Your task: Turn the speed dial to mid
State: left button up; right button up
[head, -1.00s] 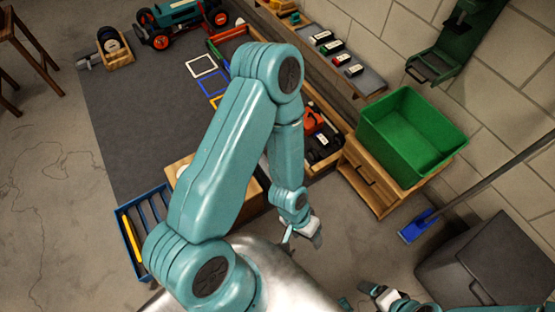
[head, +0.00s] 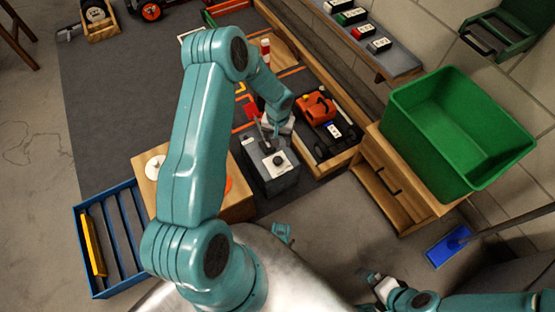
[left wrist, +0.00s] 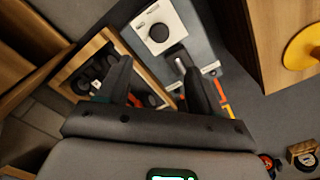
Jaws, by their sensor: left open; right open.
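A grey control box (head: 262,176) stands on the dark mat near its front edge. A black round speed dial (head: 279,160) sits on its pale top plate. In the left wrist view the dial (left wrist: 158,32) shows on a white panel, ahead of my left gripper (left wrist: 156,75). The gripper's two dark fingers are apart, with no object gripped. In the head view my left gripper (head: 274,128) is at the box's far side, partly hidden by its own wrist. The dial's pointer is too small to read. My right gripper (head: 374,281) is open and empty at the lower right, away from the box.
A wooden block (head: 240,204) with discs stands left of the box. A wooden tray (head: 340,163) holding an orange-and-black part lies right of it. A green bin (head: 420,120) stands on a wooden drawer unit (head: 388,188). A blue rack (head: 92,282) is at lower left.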

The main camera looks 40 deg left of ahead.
pick_arm(q)
jog(key=f+b, duration=0.1)
jog(key=f, duration=0.5)
jog(key=f+b, duration=0.2)
jog(key=f, duration=0.4)
jog(key=shift+s+d, duration=0.2)
jog(key=shift+f+b, duration=0.45)
jog(key=shift+f, duration=0.3)
jog(key=shift+c, duration=0.3)
jog(key=c, duration=1)
